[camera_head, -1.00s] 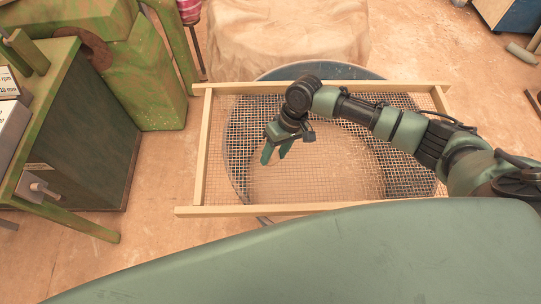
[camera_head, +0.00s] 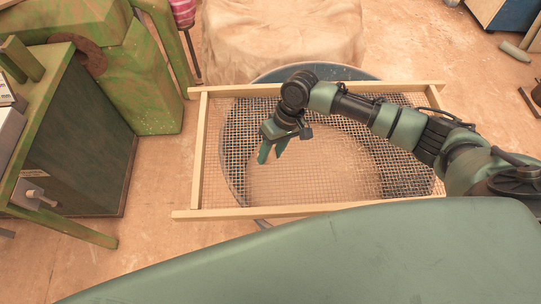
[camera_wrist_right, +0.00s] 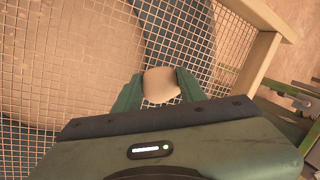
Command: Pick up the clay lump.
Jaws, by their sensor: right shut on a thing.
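The clay lump (camera_wrist_right: 160,85) is a small pale beige piece between the two green fingers of my right gripper (camera_wrist_right: 159,92) in the right wrist view. The fingers press on it from both sides. In the head view my right gripper (camera_head: 271,154) points down over the left part of a wire mesh screen, and the lump cannot be made out there. I cannot tell whether the lump touches the mesh. My left gripper is in neither view.
The mesh screen has a wooden frame (camera_head: 198,150) and lies over a round tub (camera_head: 320,74). A green machine and bench (camera_head: 75,150) stand at the left. A cloth-covered object (camera_head: 285,40) stands behind. Bare floor (camera_head: 150,240) shows at front left.

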